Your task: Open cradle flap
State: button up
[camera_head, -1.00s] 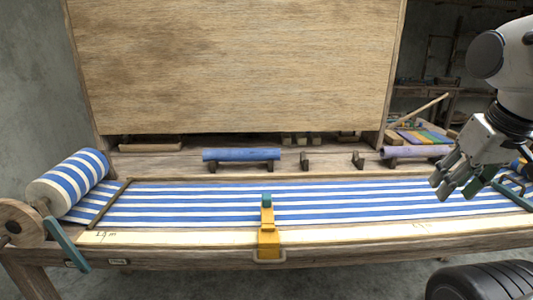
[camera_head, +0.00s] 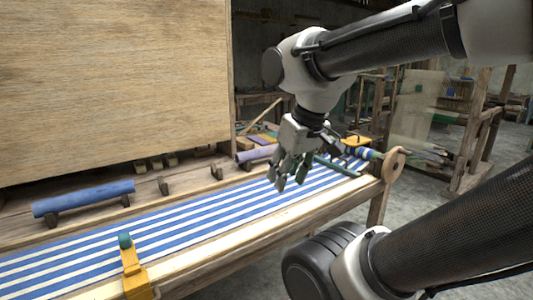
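A wooden handloom carries blue-and-white striped cloth (camera_head: 200,219). A blue roll (camera_head: 84,198) rests in a pair of small dark cradles (camera_head: 126,200) behind the cloth. A purple roll (camera_head: 256,153) rests in the cradles further right, partly hidden by my gripper. Two cradle supports between them are empty (camera_head: 163,186). A yellow bracket with a teal knob (camera_head: 134,270) sits on the front beam. I cannot tell which part is the cradle flap. My gripper (camera_head: 289,182) hangs over the cloth's right part, fingers down and apart, with nothing seen between them.
A large wooden panel (camera_head: 110,80) stands at the back left. Coloured pieces (camera_head: 262,137) lie on a shelf behind my gripper. Other wooden frames (camera_head: 478,130) stand beyond, with bare floor between.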

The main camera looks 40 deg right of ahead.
aim_at(355, 141)
jog(key=z, duration=1.6)
jog(key=i+l+u, duration=0.15)
jog(key=i+l, duration=0.15)
jog(key=i+l+u, duration=0.15)
jog(key=i+l, duration=0.2)
jog(key=i+l+u, duration=0.3)
jog(key=i+l, duration=0.25)
jog(key=l, duration=0.2)
jog(key=i+l+u, duration=0.1)
jog(key=i+l, duration=0.15)
jog(key=l, duration=0.2)
jog(key=i+l+u, duration=0.15)
jog(key=l, duration=0.3)
jog(key=i, duration=0.05)
